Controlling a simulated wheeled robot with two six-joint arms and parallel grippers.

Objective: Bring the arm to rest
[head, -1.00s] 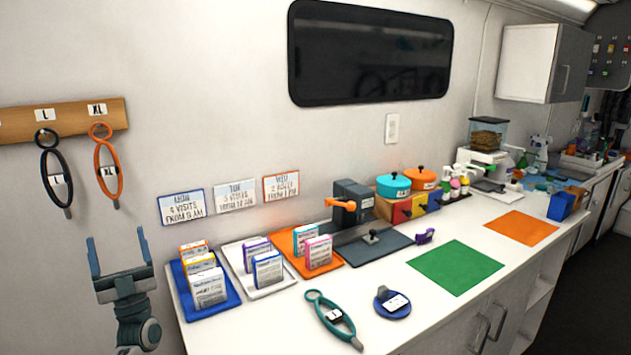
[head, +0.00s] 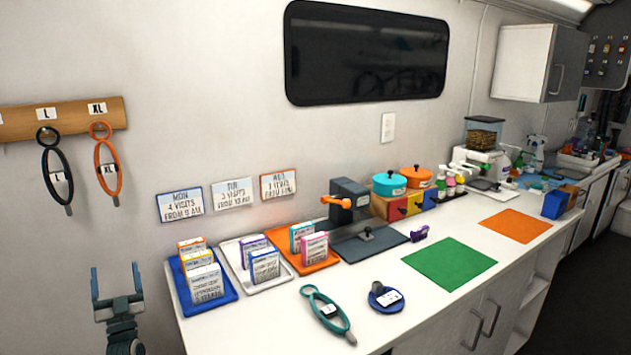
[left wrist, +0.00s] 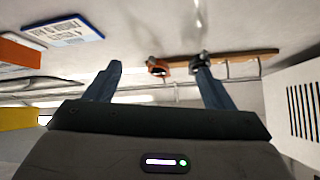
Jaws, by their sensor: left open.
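My left gripper (head: 116,282) stands upright at the lower left of the head view, left of the counter and apart from it. Its two blue-grey fingers are spread with nothing between them. In the left wrist view its fingers (left wrist: 158,85) also show wide apart and empty, with the wall and hook rail seen beyond them. My right gripper is not in view.
The white counter (head: 375,320) holds a blue tray (head: 222,307) near my left gripper, a teal looped lead (head: 326,312) and a green mat (head: 449,264). Black (head: 56,176) and orange (head: 107,168) looped leads hang from a wooden rail (head: 80,114) above the gripper.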

